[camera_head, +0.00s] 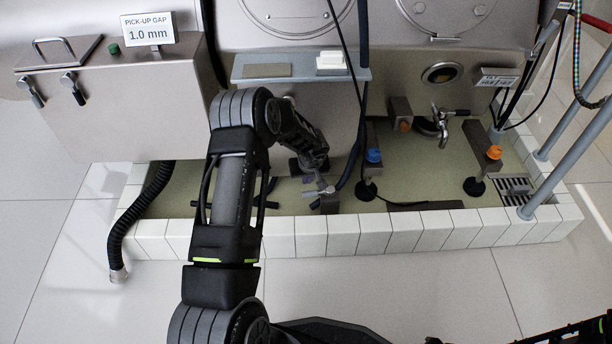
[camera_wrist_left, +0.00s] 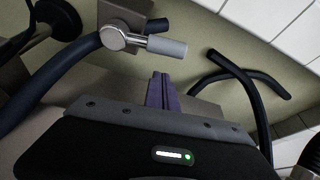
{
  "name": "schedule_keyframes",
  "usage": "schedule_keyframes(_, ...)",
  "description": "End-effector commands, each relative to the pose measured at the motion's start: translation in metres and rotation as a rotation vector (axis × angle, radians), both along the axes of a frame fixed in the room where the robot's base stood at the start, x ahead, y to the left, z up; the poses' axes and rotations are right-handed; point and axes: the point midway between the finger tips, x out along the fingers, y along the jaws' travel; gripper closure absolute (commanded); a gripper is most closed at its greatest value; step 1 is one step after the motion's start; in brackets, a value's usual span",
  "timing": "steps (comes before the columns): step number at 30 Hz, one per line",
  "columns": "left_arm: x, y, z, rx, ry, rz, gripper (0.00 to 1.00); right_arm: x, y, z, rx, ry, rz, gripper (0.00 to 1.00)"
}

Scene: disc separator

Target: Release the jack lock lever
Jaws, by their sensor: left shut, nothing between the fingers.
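A small lever (camera_wrist_left: 165,47) with a grey cylindrical grip and a bright metal pivot is fixed on a brown-grey block (camera_wrist_left: 75,12) in the left wrist view. I take it for the jack lock lever; it also shows small in the head view (camera_head: 326,190), low in the tiled basin. My left gripper (camera_wrist_left: 162,82) is shut and empty, its purple fingers together. The fingertips lie just below the grip in the wrist picture and look apart from it. In the head view the left gripper (camera_head: 309,180) is beside the lever, partly hidden by my arm. My right gripper is not seen.
Feet with a blue knob (camera_head: 373,156) and an orange knob (camera_head: 494,152) stand to the right. A white-tiled kerb (camera_head: 340,235) edges the basin.

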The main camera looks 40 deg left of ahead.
Motion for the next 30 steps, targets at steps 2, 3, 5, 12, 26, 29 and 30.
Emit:
schedule_keyframes(2,-0.006,-0.007,-0.004,0.003,-0.001,-0.003,1.00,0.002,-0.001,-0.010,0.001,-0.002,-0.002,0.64)
schedule_keyframes(3,-0.009,-0.010,-0.005,0.003,-0.002,-0.002,1.00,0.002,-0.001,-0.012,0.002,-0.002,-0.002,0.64)
schedule_keyframes(5,-0.013,-0.012,-0.005,0.002,0.000,-0.001,1.00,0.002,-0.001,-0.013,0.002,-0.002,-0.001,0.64)
schedule_keyframes(12,-0.017,-0.015,-0.003,0.000,-0.001,0.004,1.00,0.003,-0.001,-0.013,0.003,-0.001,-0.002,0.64)
schedule_keyframes(26,-0.018,-0.016,0.000,0.000,0.000,0.031,1.00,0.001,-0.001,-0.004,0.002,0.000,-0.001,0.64)
schedule_keyframes(29,-0.018,-0.016,-0.002,0.001,0.000,0.048,1.00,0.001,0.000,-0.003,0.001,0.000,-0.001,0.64)
schedule_keyframes(30,-0.019,-0.016,-0.002,0.001,-0.001,0.052,1.00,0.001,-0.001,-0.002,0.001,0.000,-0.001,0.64)
